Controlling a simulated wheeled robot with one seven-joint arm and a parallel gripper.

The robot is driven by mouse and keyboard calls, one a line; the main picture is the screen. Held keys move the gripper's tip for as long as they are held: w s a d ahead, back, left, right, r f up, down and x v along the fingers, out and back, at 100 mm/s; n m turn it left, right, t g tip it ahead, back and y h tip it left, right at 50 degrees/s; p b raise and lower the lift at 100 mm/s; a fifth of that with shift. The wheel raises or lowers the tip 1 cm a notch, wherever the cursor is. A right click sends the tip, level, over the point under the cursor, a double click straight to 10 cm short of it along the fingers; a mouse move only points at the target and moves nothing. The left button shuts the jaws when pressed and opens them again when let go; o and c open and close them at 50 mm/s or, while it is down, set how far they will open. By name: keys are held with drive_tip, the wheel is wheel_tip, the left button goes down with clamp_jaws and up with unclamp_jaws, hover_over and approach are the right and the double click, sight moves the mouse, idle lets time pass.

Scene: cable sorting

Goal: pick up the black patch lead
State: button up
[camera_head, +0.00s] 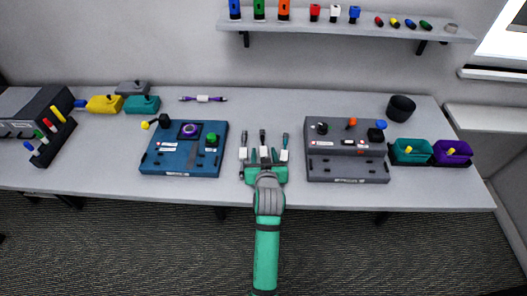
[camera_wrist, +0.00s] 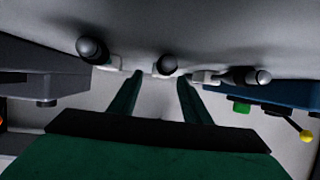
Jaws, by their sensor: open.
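Three short leads with dark ends and white labels lie side by side on the table between the two panels. The left lead (camera_head: 243,154), middle lead (camera_head: 263,138) and right lead (camera_head: 284,154) all look dark; the right one has a teal tint. I cannot tell surely which is the black patch lead. My gripper (camera_head: 264,160) is open, its green fingers pointing at the middle lead. In the wrist view, the middle lead's dark round end (camera_wrist: 167,65) shows just beyond and between the open fingertips (camera_wrist: 160,82). No grip on it shows.
A blue panel (camera_head: 155,163) stands left of the leads and a grey panel (camera_head: 347,167) right of them, both close by. Teal (camera_head: 396,155) and purple (camera_head: 468,160) bins stand at right. A purple cable (camera_head: 187,99) lies at the back. A shelf (camera_head: 345,27) hangs above.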

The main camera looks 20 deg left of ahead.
drive_tip(key=shift+x, duration=0.75)
drive_tip(key=shift+c, duration=0.6)
clamp_jaws()
drive_tip(key=shift+r, duration=0.1)
